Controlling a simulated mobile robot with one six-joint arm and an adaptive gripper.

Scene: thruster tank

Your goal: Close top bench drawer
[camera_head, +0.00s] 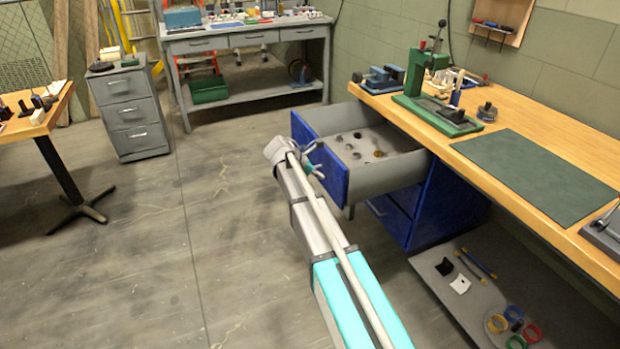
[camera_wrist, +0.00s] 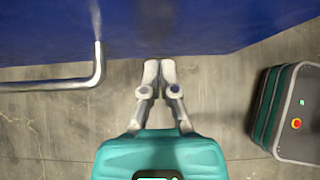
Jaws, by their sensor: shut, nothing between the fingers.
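The top bench drawer (camera_head: 333,178) is pulled well out from under the wooden bench. It has a blue front and grey sides, with several small dark parts inside. My gripper (camera_head: 312,160) is at the outer face of the drawer front. In the wrist view my gripper (camera_wrist: 159,66) has its fingertips together and empty, close to the blue drawer front (camera_wrist: 205,25). Whether they touch it I cannot tell. A metal bar handle (camera_wrist: 60,84) sticks out of the front, left of the fingers and apart from them.
Lower blue drawers (camera_head: 395,218) sit beneath, appearing shut. The wooden bench top (camera_head: 545,140) carries a green press (camera_head: 430,75) and a dark green mat (camera_head: 535,173). A low shelf (camera_head: 440,268) holds rings and tools. The grey floor (camera_head: 235,230) left of the drawer is clear.

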